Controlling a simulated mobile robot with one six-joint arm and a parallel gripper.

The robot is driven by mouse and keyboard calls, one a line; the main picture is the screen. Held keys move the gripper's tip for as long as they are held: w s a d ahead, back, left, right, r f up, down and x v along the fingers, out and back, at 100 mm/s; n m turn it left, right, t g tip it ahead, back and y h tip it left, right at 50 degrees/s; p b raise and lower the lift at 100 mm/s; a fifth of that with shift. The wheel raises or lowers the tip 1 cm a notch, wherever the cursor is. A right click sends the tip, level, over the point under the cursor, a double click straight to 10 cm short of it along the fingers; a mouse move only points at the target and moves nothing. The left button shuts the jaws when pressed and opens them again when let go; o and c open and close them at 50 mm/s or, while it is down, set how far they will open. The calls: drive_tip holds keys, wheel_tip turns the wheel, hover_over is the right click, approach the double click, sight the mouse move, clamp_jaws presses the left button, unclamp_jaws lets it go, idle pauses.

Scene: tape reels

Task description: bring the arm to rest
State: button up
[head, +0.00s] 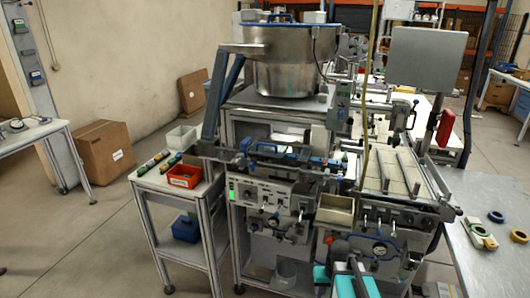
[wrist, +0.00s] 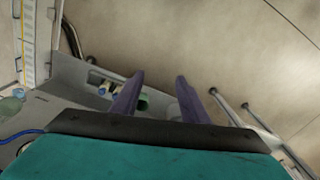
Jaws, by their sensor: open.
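My gripper (wrist: 160,78) shows in the wrist view with its two purple fingers apart and nothing between them. Teal parts of my arm show at the bottom of the head view, in front of the machine's lower panel. Nothing hangs from the gripper.
A machine with a steel bowl (head: 282,65) and a control panel (head: 270,197) stands close in front of my arm. A side table at the left holds a red bin (head: 184,176). A cardboard box (head: 106,148) stands by the wall. Floor at the lower left is clear.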

drive_tip(key=s+a+f, duration=0.2)
drive_tip(key=s+a, duration=0.1)
drive_tip(key=a, duration=0.2)
drive_tip(key=s+f+g+b, duration=0.1)
drive_tip(key=s+f+g, duration=0.2)
drive_tip(key=s+f, duration=0.7)
drive_tip(key=s+f+g, duration=0.3)
drive_tip(key=s+f, duration=0.6)
drive_tip(key=s, duration=0.6)
drive_tip(key=shift+s+f+n+b, duration=0.3)
drive_tip(key=shift+s+f+b, duration=0.05)
drive_tip(key=shift+f+b, duration=0.05)
